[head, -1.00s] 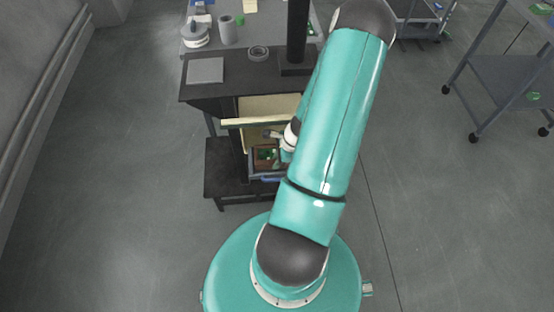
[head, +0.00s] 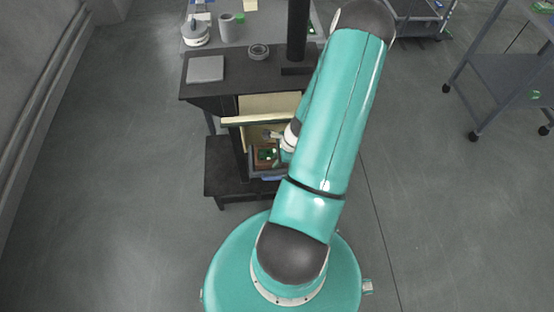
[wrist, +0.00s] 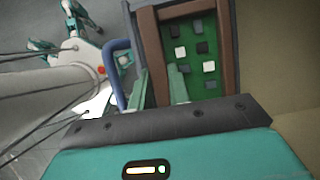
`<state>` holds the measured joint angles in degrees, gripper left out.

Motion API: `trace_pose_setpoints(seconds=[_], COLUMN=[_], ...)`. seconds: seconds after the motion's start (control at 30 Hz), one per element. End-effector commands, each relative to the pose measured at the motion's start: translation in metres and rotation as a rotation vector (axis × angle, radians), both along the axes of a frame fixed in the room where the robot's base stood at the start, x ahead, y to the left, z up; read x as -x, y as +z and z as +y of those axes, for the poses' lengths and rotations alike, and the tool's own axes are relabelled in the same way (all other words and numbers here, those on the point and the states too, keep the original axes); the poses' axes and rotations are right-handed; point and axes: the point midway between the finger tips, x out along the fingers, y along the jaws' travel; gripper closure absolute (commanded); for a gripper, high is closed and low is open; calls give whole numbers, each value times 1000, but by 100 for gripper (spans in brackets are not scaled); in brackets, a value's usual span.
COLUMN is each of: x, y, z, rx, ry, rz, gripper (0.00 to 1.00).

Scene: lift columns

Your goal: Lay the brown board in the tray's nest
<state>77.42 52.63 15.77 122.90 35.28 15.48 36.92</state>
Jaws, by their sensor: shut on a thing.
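The brown board (wrist: 149,45) shows in the wrist view as a brown frame around a green face with several black and white chips. My gripper (wrist: 158,84) has one teal finger on each side of the board's left brown strip and is shut on it. In the head view the board (head: 264,154) is small and partly covered by my arm. The grey tray (wrist: 232,45) borders the board, with a blue handle (wrist: 117,72) on its left. I cannot tell whether the board touches the tray floor, and the nest is hidden beneath it.
The dark cabinet (head: 195,88) has a pale panel (head: 245,120) near my gripper. A grey pad (head: 205,69) and a ring (head: 258,51) lie on top. A cart (head: 500,75) stands right; floor on the left is clear.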

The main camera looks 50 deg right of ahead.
Motion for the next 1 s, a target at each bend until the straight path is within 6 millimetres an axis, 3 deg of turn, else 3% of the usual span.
trace_pose_setpoints(seconds=[0.33,0.37,0.47,0.5,0.77,0.8,1.0], x=[0,0,0,0,1,2,2], y=[-5,-5,-5,-5,-5,-5,-5], z=[0,0,0,0,2,2,3], rx=[0,0,0,-1,-5,-5,-6], ry=[0,0,0,0,1,0,0], rz=[0,0,0,1,2,2,3], gripper=[100,78,58,57,57,62,58])
